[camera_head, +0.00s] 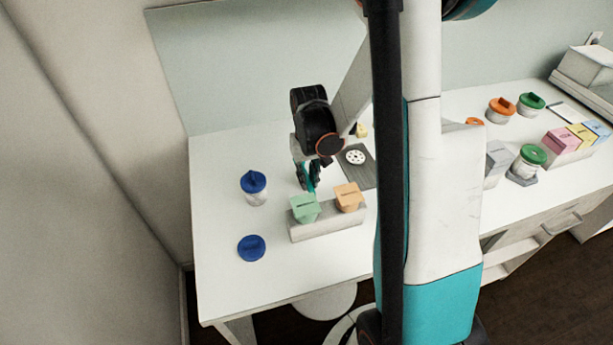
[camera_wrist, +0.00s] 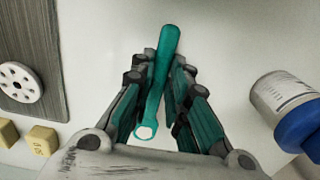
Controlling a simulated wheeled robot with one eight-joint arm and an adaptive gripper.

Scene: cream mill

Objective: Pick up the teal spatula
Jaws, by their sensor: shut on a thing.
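The teal spatula (camera_wrist: 163,60) is between the fingers of my gripper (camera_wrist: 158,95) in the wrist view. My gripper is shut on it, and its long rounded end sticks out past the fingertips. A pale round spot shows at its near end. In the head view my gripper (camera_head: 308,178) is low over the white table, behind the green box. There the spatula is small and mostly hidden by the fingers, so I cannot tell whether it still touches the table.
A blue-lidded jar (camera_head: 255,190) stands left of my gripper and a blue lid (camera_head: 251,248) lies nearer. A rack (camera_head: 328,226) holds a green box (camera_head: 304,208) and an orange box (camera_head: 348,197). A dark board (camera_wrist: 38,50) with a white disc lies alongside. The table's front left is clear.

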